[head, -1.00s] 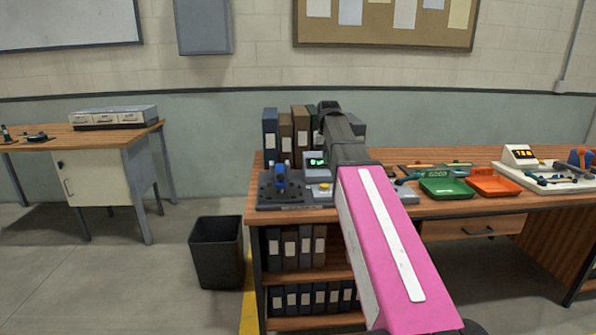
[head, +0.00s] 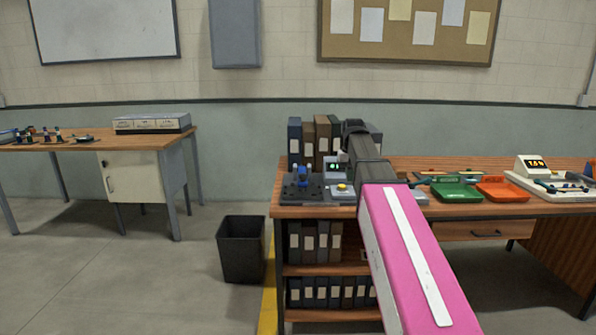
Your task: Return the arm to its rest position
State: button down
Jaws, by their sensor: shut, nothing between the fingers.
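My arm comes in from the bottom edge, right of the middle. It has a pink link (head: 415,262) with a white strip and a dark grey section (head: 368,165) beyond it. The arm reaches up the picture over the left part of the wooden workbench (head: 470,163), in front of binders. My gripper's fingers do not show in this view. I see nothing carried by the arm.
A black fixture with a blue part (head: 303,184) and a small grey device with a green display (head: 337,172) are beside the arm. Green (head: 456,191) and orange (head: 503,189) trays lie to the right. A black bin (head: 241,248) and open floor are left.

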jog(key=s+f, duration=0.7)
jog(key=f, duration=0.4)
jog(key=s+f, duration=0.7)
jog(key=f, duration=0.5)
jog(key=s+f, duration=0.7)
jog(key=f, duration=0.5)
